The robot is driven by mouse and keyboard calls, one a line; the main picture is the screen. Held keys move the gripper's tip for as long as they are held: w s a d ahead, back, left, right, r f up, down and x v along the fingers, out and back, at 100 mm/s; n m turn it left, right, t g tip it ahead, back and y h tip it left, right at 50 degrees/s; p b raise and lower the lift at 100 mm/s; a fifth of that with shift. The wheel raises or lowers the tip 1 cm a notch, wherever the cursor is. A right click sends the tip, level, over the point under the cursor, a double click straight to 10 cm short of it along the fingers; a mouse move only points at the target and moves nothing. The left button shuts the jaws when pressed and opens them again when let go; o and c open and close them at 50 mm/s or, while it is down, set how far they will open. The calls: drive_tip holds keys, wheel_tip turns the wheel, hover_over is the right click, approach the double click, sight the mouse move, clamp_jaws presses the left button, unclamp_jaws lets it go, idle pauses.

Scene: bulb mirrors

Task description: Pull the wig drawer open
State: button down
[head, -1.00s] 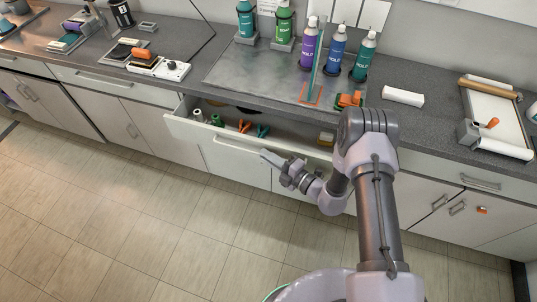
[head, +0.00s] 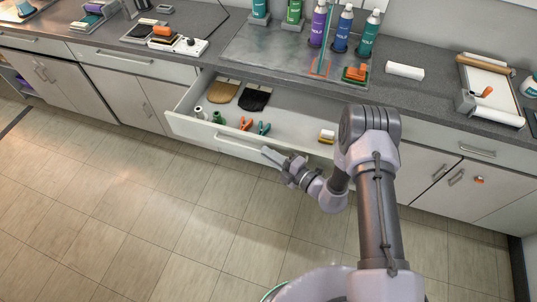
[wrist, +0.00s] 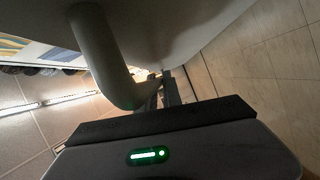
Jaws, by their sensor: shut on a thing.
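The wig drawer (head: 205,134) stands well out from the counter in the head view, its inside open to sight. A tan hairpiece (head: 223,91) and a black hairpiece (head: 255,98) lie at its back left. My gripper (head: 271,156) is at the drawer's front, shut on the drawer handle (head: 240,147). In the wrist view the pale curved handle (wrist: 98,55) runs close in front of my gripper (wrist: 163,90); the exact contact is partly hidden.
Orange clamps (head: 246,123) and green clamps (head: 264,128), small spools and a yellow-and-white item (head: 327,136) lie in the drawer. Spray bottles (head: 343,30) stand on the counter mat above. The tiled floor (head: 170,230) before the drawer is clear.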

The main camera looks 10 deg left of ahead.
drive_tip(key=c, duration=1.8)
unclamp_jaws()
drive_tip(key=p+v, duration=0.4)
drive_tip(key=v, duration=1.3)
drive_tip(key=shift+d+r, duration=0.1)
drive_tip(key=shift+d, duration=0.15)
